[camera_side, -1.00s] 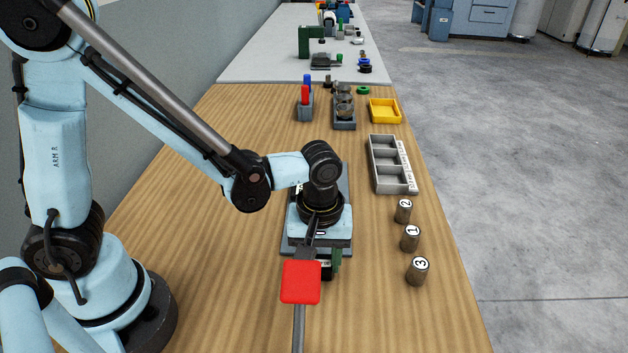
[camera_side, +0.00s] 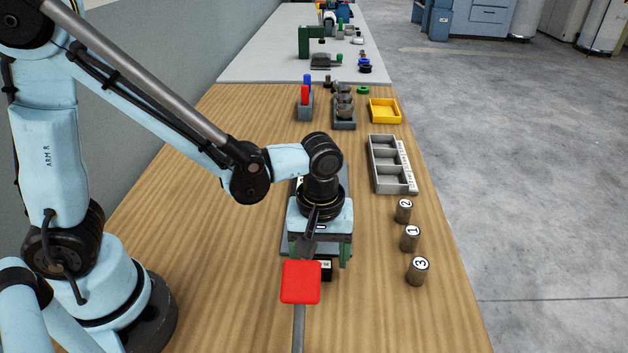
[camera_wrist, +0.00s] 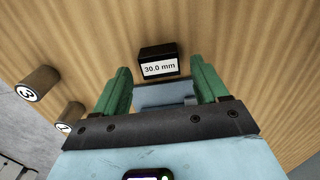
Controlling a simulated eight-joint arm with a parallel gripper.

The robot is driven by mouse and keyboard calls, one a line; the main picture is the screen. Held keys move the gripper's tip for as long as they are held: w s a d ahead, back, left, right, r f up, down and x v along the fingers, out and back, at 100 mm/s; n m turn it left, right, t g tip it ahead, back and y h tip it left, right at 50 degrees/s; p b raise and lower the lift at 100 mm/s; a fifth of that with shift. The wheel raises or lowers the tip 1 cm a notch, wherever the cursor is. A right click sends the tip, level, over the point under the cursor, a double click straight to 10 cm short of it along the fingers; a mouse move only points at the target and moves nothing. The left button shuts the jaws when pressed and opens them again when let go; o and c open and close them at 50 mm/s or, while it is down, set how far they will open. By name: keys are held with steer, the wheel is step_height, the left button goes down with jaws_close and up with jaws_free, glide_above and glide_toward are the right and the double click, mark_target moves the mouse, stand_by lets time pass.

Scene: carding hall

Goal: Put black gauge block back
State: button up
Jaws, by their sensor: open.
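The black gauge block (camera_wrist: 158,62) has a white label reading "30.0 mm". In the wrist view it lies on the wood just beyond the gap between my fingertips, with no finger visibly touching it. In the side view the block (camera_side: 327,269) is partly hidden behind a red square and my gripper. My gripper (camera_wrist: 163,84) has green fingers, spread apart with nothing between their tips; it also shows in the side view (camera_side: 320,254), pointing down. A grey three-compartment tray (camera_side: 371,163) with white labels on its right edge stands farther back; its compartments look empty.
A grey plate (camera_side: 286,243) lies under my gripper. A red square (camera_side: 301,282) on a grey rod stands in front. Three numbered cylinders (camera_side: 410,238) stand along the right. A yellow bin (camera_side: 384,110), a grey holder (camera_side: 344,124) and red and blue items (camera_side: 305,95) are farther back.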

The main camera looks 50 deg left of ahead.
step_height(320, 180, up, 11)
steer(key=s+a+m+t, duration=0.1)
steer(key=a+m+t, duration=0.6)
steer(key=a, duration=0.5)
steer(key=shift+a+r+m, duration=0.25)
steer(key=shift+m, duration=0.75)
stand_by(0.5)
